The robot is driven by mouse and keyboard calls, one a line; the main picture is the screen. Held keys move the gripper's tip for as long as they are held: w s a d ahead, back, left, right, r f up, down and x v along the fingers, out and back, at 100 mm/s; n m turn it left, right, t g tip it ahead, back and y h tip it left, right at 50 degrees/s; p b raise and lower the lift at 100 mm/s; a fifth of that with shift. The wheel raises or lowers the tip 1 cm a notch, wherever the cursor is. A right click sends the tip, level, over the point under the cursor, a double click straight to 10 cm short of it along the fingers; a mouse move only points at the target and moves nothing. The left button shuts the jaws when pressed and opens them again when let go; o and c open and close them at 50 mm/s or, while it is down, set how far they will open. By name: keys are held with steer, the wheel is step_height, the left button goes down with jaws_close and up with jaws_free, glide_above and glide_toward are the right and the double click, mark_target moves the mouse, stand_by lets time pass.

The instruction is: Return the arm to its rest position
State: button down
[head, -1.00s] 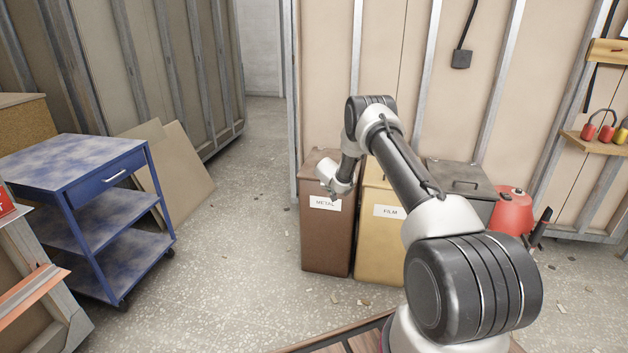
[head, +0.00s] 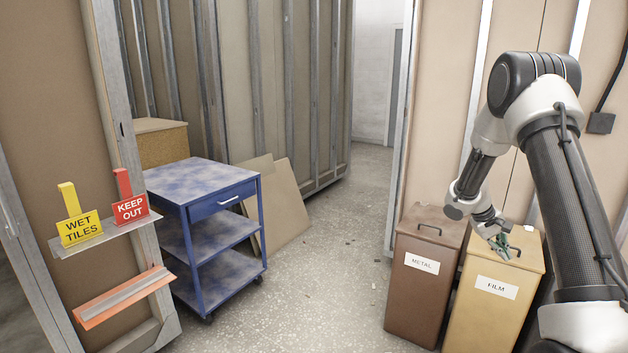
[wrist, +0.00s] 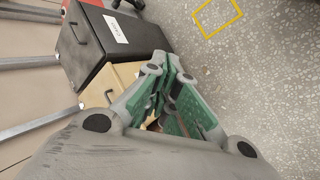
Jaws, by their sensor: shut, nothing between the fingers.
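My arm stands at the right of the head view, its upper links raised and its wrist bent down. My gripper (head: 503,245) hangs in front of the yellow FILM bin (head: 495,290), near its lid. In the wrist view my gripper (wrist: 172,82) shows green finger pads brought together with nothing held between them. Part of the yellow bin (wrist: 126,74) shows behind the fingers. I cannot tell the exact gap between gripper and bin.
The brown METAL bin (head: 417,290) stands left of the FILM bin. A dark lidded bin (wrist: 110,45) shows in the wrist view. A blue cart (head: 205,180), a KEEP OUT sign (head: 131,208) and a WET TILES sign (head: 79,230) stand left.

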steer(key=s+a+r+t+y, duration=0.1)
steer(key=s+a+r+y, duration=0.1)
steer(key=s+a+r, duration=0.4)
steer(key=s+a+r+t+y, duration=0.2)
steer(key=s+a+r, duration=0.5)
steer(key=s+r, duration=0.4)
steer(key=s+a+r+t+y, duration=0.2)
steer(key=s+a+r, duration=0.5)
steer(key=s, duration=1)
steer(key=shift+s+r+y, duration=0.35)
steer(key=shift+r+y, duration=0.05)
steer(key=shift+r, duration=0.35)
